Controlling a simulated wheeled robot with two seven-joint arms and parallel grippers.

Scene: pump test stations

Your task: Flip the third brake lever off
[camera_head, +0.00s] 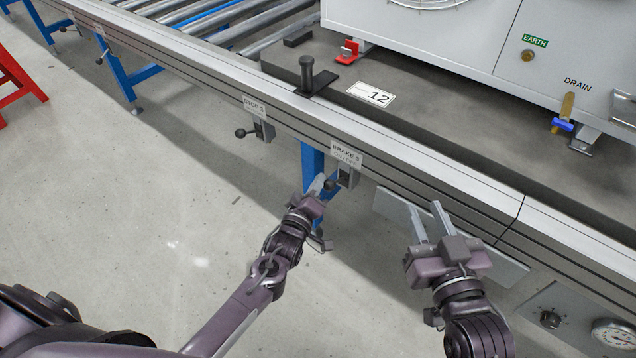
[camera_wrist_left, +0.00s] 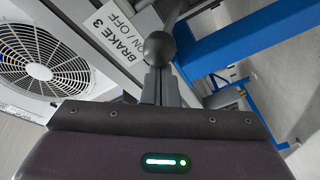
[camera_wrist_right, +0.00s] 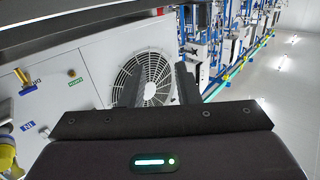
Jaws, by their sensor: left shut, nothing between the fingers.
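The brake 3 lever (camera_head: 330,184) is a short dark lever with a round black knob, on a small grey box (camera_head: 348,177) under the "BRAKE 3 ON/OFF" label (camera_head: 346,153) on the conveyor's side rail. My left gripper (camera_head: 317,184) is shut and empty, its fingertips right at the knob. In the left wrist view the knob (camera_wrist_left: 188,52) stands just beyond the closed fingertips (camera_wrist_left: 160,75); whether they touch it I cannot tell. The label (camera_wrist_left: 112,35) shows beside it. My right gripper (camera_head: 426,212) is open and empty, near the rail to the right.
A blue conveyor leg (camera_head: 312,160) stands behind my left gripper. A gauge panel (camera_head: 575,318) is at lower right.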

